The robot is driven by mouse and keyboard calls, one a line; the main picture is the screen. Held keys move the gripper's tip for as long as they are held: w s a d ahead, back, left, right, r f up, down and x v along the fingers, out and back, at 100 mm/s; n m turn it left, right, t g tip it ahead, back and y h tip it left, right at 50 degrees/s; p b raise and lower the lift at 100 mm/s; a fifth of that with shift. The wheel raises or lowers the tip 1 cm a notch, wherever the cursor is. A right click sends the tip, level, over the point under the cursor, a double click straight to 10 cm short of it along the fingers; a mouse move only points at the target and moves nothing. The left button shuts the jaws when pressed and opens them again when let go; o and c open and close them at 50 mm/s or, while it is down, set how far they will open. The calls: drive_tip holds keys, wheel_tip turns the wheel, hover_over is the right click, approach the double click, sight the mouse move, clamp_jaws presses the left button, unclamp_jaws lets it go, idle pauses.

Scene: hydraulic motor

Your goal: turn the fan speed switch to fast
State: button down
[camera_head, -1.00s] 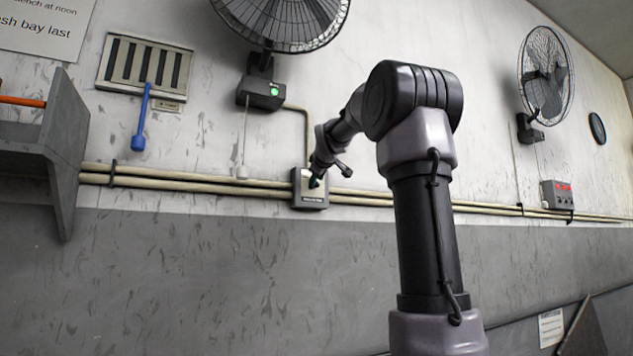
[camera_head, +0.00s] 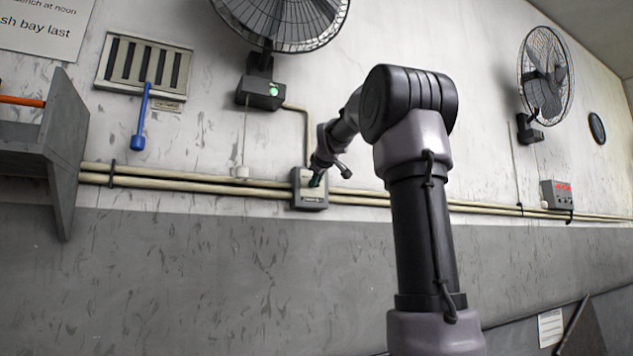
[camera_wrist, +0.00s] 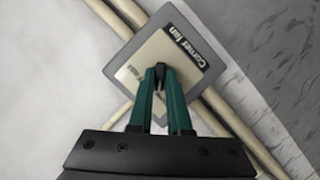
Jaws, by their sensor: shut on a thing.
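The fan speed switch box (camera_head: 310,203) is a grey box on the wall, joined to the pipes. In the wrist view its pale face plate (camera_wrist: 172,52) reads "Corner fan", with part of "Fast" showing beside my fingers. My gripper (camera_head: 315,182) is at the box's face. In the wrist view my gripper's green fingers (camera_wrist: 161,74) are shut on the small dark switch knob (camera_wrist: 160,68) at the middle of the plate. The fingers hide most of the knob and part of the markings, so I cannot tell its setting.
Pipes (camera_head: 220,184) run along the wall on both sides of the box. Another fan (camera_head: 546,72) and a red-lit box (camera_head: 557,195) are at right. A shelf (camera_head: 50,140) juts out at left.

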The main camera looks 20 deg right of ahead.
drive_tip(key=shift+d+f+m+y, duration=0.1)
drive_tip(key=shift+d+m+y, duration=0.1)
drive_tip(key=shift+m+y, duration=1.45)
drive_tip(key=shift+d+r+m+y, duration=0.15)
drive_tip(key=shift+m+y, duration=0.8)
drive_tip(key=shift+m, duration=1.25)
drive_tip(key=shift+d+f+m+y, duration=0.2)
drive_tip(key=shift+m+y, duration=1.1)
drive_tip(key=shift+m, duration=0.65)
drive_tip(key=c, duration=0.9)
unclamp_jaws()
drive_tip(key=shift+o, duration=0.2)
drive_tip(key=v, duration=1.1)
drive_tip(key=shift+w, duration=0.1)
